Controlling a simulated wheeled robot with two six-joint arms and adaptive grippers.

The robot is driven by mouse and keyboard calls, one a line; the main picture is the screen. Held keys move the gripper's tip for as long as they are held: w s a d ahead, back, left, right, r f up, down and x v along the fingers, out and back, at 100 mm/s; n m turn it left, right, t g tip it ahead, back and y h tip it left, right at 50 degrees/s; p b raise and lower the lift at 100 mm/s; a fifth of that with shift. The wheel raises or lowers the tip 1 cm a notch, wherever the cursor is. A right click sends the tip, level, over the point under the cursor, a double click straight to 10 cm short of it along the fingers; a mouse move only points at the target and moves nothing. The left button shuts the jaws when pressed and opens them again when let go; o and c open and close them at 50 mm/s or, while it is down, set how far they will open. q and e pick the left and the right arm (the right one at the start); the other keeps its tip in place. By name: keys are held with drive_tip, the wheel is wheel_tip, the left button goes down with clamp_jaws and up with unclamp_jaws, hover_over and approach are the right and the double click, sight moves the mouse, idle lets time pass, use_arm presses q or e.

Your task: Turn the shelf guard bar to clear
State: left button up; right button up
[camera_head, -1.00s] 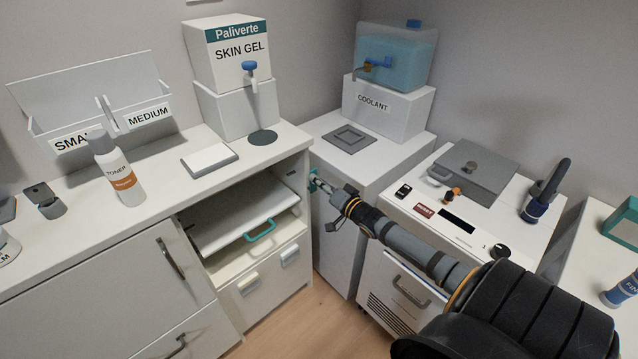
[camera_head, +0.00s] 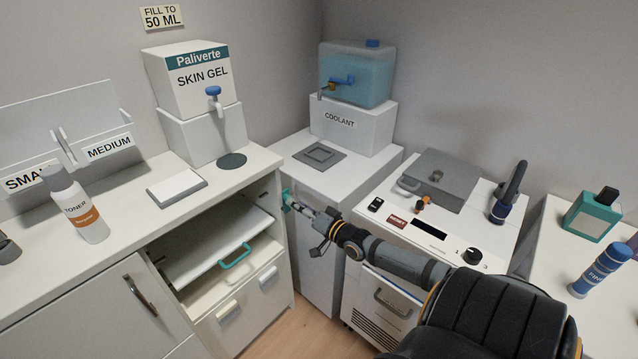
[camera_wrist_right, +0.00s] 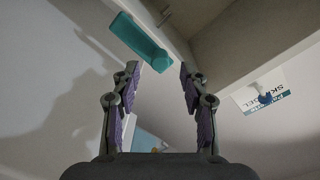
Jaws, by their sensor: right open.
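The guard bar (camera_head: 287,198) is a small teal piece on the right side panel of the open shelf bay. In the right wrist view, the teal bar (camera_wrist_right: 140,42) lies slanted against a pale edge, just beyond the fingertips and a little left of centre. My right gripper (camera_head: 303,210) reaches in from the right, close to the bar, and partly covers it in the head view. In the right wrist view its two fingers (camera_wrist_right: 160,72) are apart with nothing between the tips. My left gripper is not in view.
The coolant cabinet (camera_head: 312,255) stands close behind the gripper. A toner bottle (camera_head: 88,215) and skin gel dispenser (camera_head: 195,85) stand on the counter.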

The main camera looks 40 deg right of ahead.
drive_tip(key=s, duration=0.9)
drive_tip(key=shift+d, duration=0.25)
drive_tip(key=shift+r, duration=0.1)
